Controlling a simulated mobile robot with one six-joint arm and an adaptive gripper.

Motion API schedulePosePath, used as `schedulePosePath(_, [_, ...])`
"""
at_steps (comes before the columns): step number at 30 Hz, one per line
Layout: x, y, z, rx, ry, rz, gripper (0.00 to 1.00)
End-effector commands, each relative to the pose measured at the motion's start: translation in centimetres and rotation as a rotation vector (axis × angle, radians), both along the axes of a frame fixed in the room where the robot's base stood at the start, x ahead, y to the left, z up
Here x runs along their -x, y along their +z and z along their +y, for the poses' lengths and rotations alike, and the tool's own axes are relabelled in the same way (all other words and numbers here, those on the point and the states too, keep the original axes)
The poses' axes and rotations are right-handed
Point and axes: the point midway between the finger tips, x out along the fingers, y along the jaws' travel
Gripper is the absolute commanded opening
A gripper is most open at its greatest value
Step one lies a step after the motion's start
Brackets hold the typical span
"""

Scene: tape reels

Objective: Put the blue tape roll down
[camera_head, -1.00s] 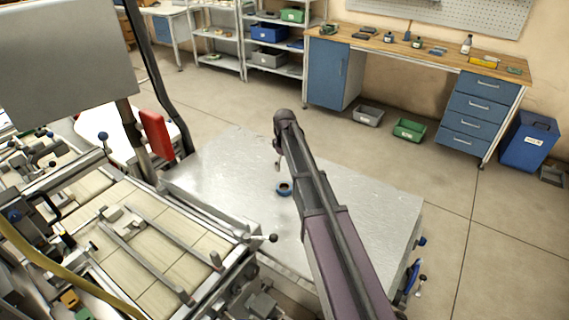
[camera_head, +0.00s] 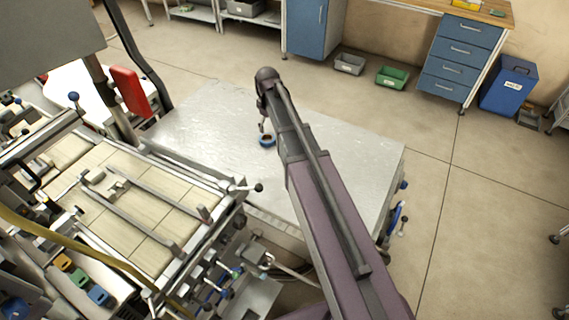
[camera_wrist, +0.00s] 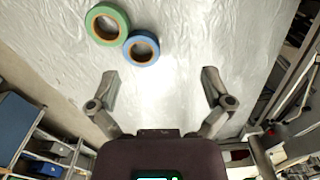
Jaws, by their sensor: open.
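The blue tape roll (camera_head: 267,142) lies flat on the metal tabletop (camera_head: 335,150). In the wrist view, the blue tape roll (camera_wrist: 130,50) sits beyond my fingertips, left of the middle, apart from both fingers. A larger green tape roll (camera_wrist: 94,27) lies beside it, up and to the left, touching or nearly touching it. I cannot make out the green roll in the head view. My gripper (camera_wrist: 160,76) is wide open, with nothing between its fingers. In the head view my gripper (camera_head: 263,125) is small and partly hidden by my arm, close to the blue roll.
A machine with a tiled bed (camera_head: 120,195) and a protruding lever (camera_head: 245,188) borders the table on the left. A red panel (camera_head: 128,90) stands at its far left. Grey (camera_head: 349,64) and green (camera_head: 392,77) bins lie on the floor beyond. The table's right side is clear.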

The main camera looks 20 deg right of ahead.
Motion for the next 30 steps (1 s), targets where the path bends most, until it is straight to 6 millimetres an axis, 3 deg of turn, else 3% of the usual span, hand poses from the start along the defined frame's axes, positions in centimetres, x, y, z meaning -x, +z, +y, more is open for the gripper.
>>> schedulePosePath(1, [2.7,0.0,0.0,0.000,-0.043,0.000,1.00])
schedulePosePath(3, [5.2,0.0,0.0,0.000,-0.112,0.000,1.00])
schedulePosePath(9, [12.4,0.0,0.1,0.000,-0.319,0.001,1.00])
schedulePosePath(15, [18.3,0.0,0.1,0.000,-0.497,0.000,1.00])
schedulePosePath(21, [20.9,0.0,0.0,0.000,-0.591,0.000,1.00])
schedulePosePath(30, [21.1,0.0,0.0,0.000,-0.607,0.000,1.00])
